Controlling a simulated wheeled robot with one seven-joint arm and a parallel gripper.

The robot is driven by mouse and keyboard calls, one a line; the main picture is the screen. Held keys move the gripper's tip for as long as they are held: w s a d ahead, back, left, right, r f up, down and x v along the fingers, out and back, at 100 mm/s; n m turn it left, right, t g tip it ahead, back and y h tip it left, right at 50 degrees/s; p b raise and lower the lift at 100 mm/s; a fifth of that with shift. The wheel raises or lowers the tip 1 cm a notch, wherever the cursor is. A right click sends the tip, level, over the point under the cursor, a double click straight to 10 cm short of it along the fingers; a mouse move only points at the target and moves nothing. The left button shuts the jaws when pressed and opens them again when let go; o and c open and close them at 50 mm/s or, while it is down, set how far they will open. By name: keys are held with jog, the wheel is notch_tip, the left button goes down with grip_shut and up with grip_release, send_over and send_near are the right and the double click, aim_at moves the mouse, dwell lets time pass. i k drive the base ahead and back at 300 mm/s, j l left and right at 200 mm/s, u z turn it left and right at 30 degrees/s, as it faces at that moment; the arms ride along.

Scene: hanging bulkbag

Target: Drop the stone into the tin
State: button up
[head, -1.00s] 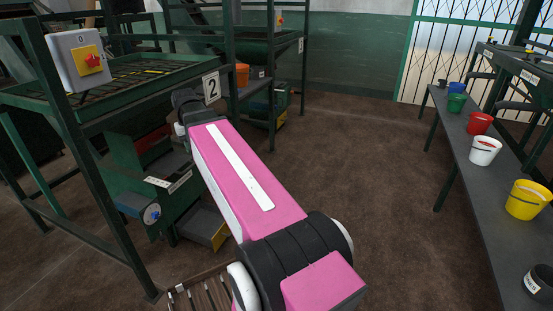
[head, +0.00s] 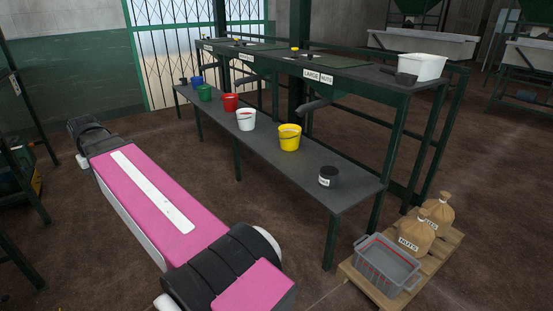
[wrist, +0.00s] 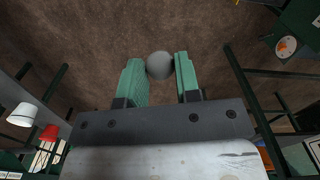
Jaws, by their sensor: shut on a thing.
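The stone (wrist: 160,66) is a grey, rounded lump in the wrist view. My gripper (wrist: 157,60) has its two green fingers on either side of the stone and holds it at their tips, with brown floor behind. A small dark tin (head: 328,177) with a white label stands upright near the front end of the long bench in the head view. The label is too small to read surely, and the inside looks dark. My gripper and the stone are not visible in the head view; my pink arm points to the far left, away from the tin.
The bench (head: 262,150) also carries a yellow bucket (head: 289,138), a white bucket (head: 246,120), a red bucket (head: 230,102) and others. A grey crate (head: 387,262) and sacks (head: 416,236) sit on a pallet at front right. Open floor lies before the bench.

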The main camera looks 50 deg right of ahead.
aim_at(328, 184)
jog(key=z, duration=1.7)
jog(key=i+z, duration=0.7)
jog(key=i+j+z, duration=0.2)
jog(key=z, duration=0.15)
